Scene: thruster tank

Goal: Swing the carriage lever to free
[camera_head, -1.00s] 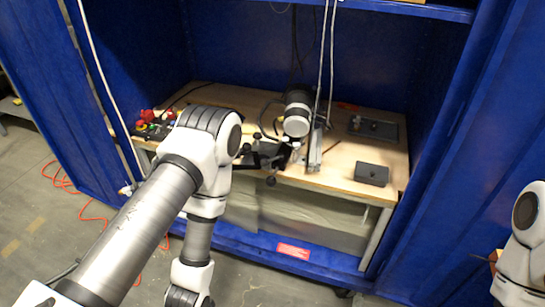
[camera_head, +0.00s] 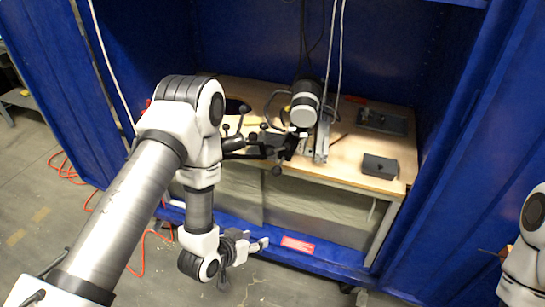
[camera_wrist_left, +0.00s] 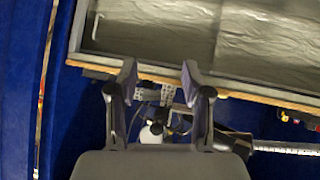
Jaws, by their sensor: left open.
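The carriage (camera_head: 322,140) is a pale metal upright on the wooden bench, beside a black cylinder with a white end (camera_head: 305,103). Black arms with ball knobs (camera_head: 265,140) reach left and forward from it; I cannot tell which one is the carriage lever. My left gripper (camera_head: 266,243) is low in front of the bench, below the knobs and apart from them. In the left wrist view its two fingers (camera_wrist_left: 160,82) are spread and empty, with the bench edge and blurred hardware beyond. Only part of my right arm shows at the right edge; its gripper is out of view.
Blue walls (camera_head: 450,130) enclose the bench on both sides. A small black box (camera_head: 380,166) and a dark tray (camera_head: 383,121) lie on the bench's right side. White cables hang by the carriage. An orange cable (camera_head: 145,250) lies on the floor.

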